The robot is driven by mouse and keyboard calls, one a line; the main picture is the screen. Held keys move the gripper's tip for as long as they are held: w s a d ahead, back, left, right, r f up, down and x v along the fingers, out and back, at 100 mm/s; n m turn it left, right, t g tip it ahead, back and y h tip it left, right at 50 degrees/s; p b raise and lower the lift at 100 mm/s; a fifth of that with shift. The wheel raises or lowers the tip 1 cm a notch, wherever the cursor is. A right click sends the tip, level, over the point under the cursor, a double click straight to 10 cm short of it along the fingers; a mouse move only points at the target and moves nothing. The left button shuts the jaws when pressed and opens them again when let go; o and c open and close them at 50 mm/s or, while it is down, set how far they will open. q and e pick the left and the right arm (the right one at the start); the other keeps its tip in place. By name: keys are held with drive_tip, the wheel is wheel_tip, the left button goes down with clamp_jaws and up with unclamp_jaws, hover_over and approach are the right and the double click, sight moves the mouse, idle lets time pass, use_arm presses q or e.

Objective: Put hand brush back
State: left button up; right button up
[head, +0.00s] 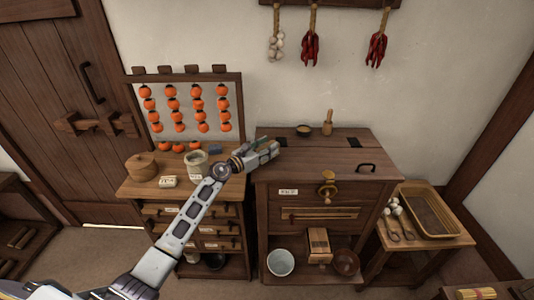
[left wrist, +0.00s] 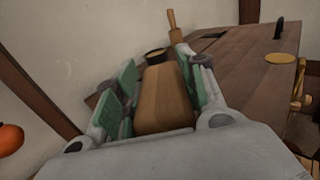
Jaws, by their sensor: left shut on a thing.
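My left gripper (head: 268,152) is over the left part of the dark wooden cabinet top (head: 345,155). In the left wrist view its green-padded fingers are shut on a tan wooden piece (left wrist: 165,98), which I take to be the hand brush. Its bristles do not show, and in the head view the fingers mostly hide it. I cannot tell whether it touches the top. My right gripper is not in view.
A small dark bowl (head: 304,130) and an upright wooden-handled tool (head: 327,122) stand at the back of the top. A black handle (head: 366,168) is at its right. A pale jar (head: 196,163) and round wooden box (head: 141,167) stand on the left chest.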

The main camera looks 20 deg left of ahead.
use_arm(q)
drive_tip(key=shift+f, duration=1.2)
drive_tip(key=shift+f+b, duration=0.15)
drive_tip(key=shift+b, duration=0.25)
drive_tip(key=o, duration=1.2)
drive_tip(key=shift+r, duration=0.25)
